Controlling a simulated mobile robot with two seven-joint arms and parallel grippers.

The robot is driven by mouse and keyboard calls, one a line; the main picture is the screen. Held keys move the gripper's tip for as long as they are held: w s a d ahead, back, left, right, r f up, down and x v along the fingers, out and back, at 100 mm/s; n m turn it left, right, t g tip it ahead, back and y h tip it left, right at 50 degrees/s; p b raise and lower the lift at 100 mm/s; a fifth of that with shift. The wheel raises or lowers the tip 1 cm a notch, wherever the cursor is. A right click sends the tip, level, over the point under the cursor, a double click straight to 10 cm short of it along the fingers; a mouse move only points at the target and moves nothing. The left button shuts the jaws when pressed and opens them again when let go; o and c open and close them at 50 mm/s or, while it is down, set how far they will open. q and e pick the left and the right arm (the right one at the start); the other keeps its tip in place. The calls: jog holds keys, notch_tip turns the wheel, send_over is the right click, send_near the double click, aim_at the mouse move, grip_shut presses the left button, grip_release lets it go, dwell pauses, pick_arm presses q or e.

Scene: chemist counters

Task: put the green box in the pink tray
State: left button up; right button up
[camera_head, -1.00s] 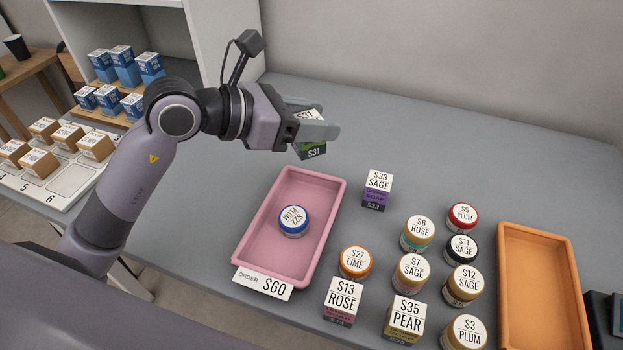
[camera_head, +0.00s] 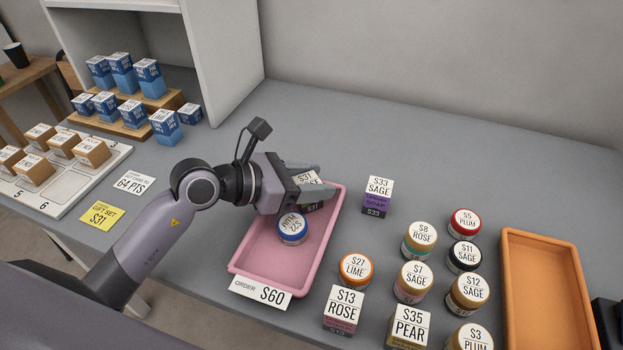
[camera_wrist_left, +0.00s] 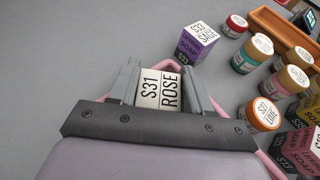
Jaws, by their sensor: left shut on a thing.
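In the head view a dark green side of the box (camera_head: 312,207) shows below the fingers. The box is over the far end of the pink tray (camera_head: 262,268). I cannot tell whether it touches the tray floor. A blue-lidded jar marked S22 PLUM (camera_head: 291,228) stands in the tray, just nearer than the box. My right gripper is not in view.
A purple S33 SAGE box (camera_head: 377,197) stands right of the tray. Several jars and boxes, among them S27 LIME (camera_head: 355,269), stand further right and near. An orange tray (camera_head: 545,290) is at the right. The counter behind is clear.

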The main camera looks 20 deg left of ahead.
pick_arm(q)
jog(key=shift+f, duration=0.2)
jog(key=o, duration=1.1)
jog(key=shift+r, duration=0.2)
jog(key=shift+a+r, duration=0.1)
jog(key=shift+a, duration=0.05)
jog(key=shift+b+v, duration=0.35)
jog(key=shift+v, duration=5.55)
jog(key=shift+s, duration=0.1)
